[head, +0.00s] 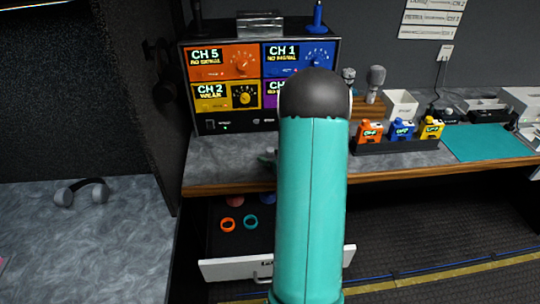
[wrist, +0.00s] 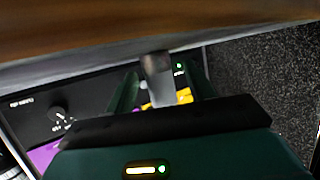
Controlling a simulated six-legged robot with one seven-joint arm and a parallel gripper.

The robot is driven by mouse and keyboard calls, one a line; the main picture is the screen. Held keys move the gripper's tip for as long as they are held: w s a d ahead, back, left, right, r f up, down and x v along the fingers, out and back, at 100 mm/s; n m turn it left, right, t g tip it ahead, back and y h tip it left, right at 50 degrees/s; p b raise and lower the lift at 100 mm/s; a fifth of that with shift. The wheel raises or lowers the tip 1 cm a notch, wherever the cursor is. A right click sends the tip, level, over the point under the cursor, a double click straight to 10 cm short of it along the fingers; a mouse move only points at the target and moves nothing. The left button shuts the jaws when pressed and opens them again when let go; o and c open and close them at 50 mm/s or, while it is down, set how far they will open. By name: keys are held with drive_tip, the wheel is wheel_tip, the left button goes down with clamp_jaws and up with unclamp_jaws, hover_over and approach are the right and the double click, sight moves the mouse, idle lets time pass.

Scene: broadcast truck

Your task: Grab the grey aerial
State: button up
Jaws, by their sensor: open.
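In the wrist view a short grey post with a darker end (wrist: 157,78) stands out between my gripper's fingers. It looks like the grey aerial, but blur keeps me from being sure. My gripper (wrist: 163,88) is open, with a finger on either side of the post; I cannot tell whether they touch it. In the head view my arm hides this post and most of the gripper. A dark aerial (head: 197,14) and a blue aerial (head: 318,16) stand on top of the channel rack (head: 212,120).
The counter's wooden edge (head: 228,187) is close to my gripper. Below it, an open drawer (head: 222,268) holds coloured rings. A charger with orange, blue and yellow packs (head: 432,127) is to the right. Headphones (head: 82,191) lie on the left counter.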

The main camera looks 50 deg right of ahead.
sight(269, 148)
drive_tip(key=shift+w+f, duration=0.15)
drive_tip(key=shift+w, duration=0.2)
drive_tip(key=c, duration=1)
drive_tip(key=shift+c, duration=0.2)
drive_tip(key=shift+r, duration=0.6)
wheel_tip(269, 148, up, 2)
drive_tip(key=shift+r, duration=0.1)
drive_tip(key=s+a+r, duration=0.9)
drive_tip(key=s, duration=0.1)
drive_tip(key=shift+s+r, duration=0.3)
